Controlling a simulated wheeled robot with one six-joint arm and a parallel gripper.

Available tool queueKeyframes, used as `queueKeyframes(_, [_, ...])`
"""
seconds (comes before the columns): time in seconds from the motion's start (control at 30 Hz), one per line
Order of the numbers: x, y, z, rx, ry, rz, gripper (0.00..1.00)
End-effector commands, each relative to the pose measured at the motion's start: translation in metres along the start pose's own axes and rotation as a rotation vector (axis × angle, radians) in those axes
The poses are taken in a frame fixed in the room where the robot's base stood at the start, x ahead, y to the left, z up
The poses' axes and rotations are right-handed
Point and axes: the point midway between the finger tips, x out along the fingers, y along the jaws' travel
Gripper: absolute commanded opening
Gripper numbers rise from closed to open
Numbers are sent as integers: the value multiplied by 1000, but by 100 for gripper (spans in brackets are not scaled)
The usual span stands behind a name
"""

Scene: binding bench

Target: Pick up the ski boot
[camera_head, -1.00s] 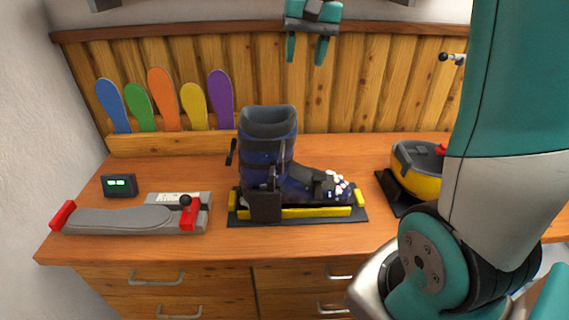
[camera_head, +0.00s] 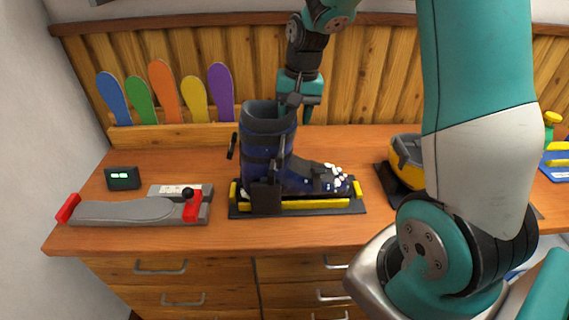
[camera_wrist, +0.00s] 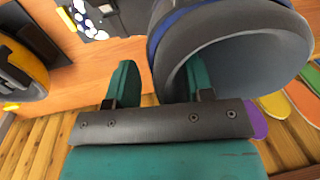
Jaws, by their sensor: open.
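The ski boot (camera_head: 268,158), dark blue and grey, stands upright on a black and yellow stand (camera_head: 315,204) in the middle of the bench, toe to the right. My gripper (camera_head: 300,112) is open at the boot's upper cuff, pointing down. In the wrist view my gripper (camera_wrist: 158,82) has one teal finger outside the cuff and the other at the mouth of the boot (camera_wrist: 235,62), partly hidden by the rim. Whether the fingers touch the boot I cannot tell. Nothing is held between them.
A grey device with red ends (camera_head: 135,211) and a small display (camera_head: 123,178) lie at the left. Several coloured insoles (camera_head: 165,95) stand in a wooden rack behind. A yellow and black device (camera_head: 405,160) is to the right, partly hidden by my arm. The bench front (camera_head: 280,232) is clear.

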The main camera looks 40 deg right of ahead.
Motion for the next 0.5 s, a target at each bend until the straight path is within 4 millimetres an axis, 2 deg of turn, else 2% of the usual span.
queueKeyframes(0.17, [18,0,0,-1,-1,1,48])
queueKeyframes(0.4, [21,0,0,-1,1,0,48])
queueKeyframes(0.5, [20,0,0,-1,1,0,25])
